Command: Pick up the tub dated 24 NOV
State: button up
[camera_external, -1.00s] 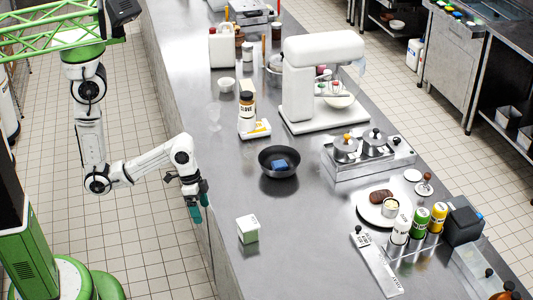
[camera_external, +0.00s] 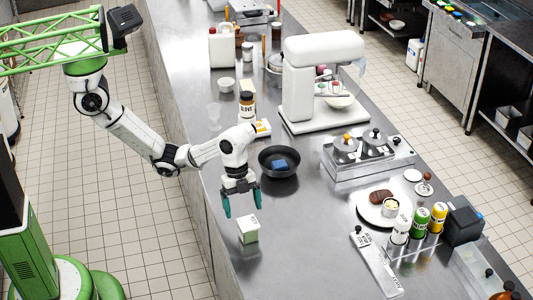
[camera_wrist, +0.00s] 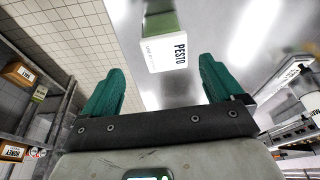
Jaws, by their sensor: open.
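A small tub (camera_external: 248,231) with a white top and a green lower part stands on the steel counter near its left edge. In the wrist view the tub (camera_wrist: 163,50) shows the word PESTO on its white face, with smaller print that I cannot read as a date. My gripper (camera_external: 242,207) is open and empty, its teal fingers pointing down just above and behind the tub in the outside view. In the wrist view the tub lies ahead of and between the two fingertips (camera_wrist: 159,78), apart from both.
A dark pan (camera_external: 279,168) with a blue block in it sits close behind and right of the tub. A jar labelled CLOVE (camera_external: 247,107), a white stand mixer (camera_external: 299,84) and a plate (camera_external: 372,213) stand farther off. Bare counter lies right of the tub.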

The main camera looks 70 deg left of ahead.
aim_at(248, 224)
jog(key=shift+b+x, duration=0.4)
jog(key=shift+x, duration=0.65)
jog(key=shift+w+p+x, duration=0.15)
jog(key=shift+p+x, duration=0.25)
jog(key=shift+x, duration=1.55)
jog(key=shift+w+p+x, duration=0.2)
jog(key=shift+p+x, duration=0.2)
jog(key=shift+x, duration=1.55)
jog(key=shift+a, duration=0.15)
jog(key=shift+c, duration=0.3)
jog(key=c, duration=1.1)
jog(key=shift+r, duration=0.15)
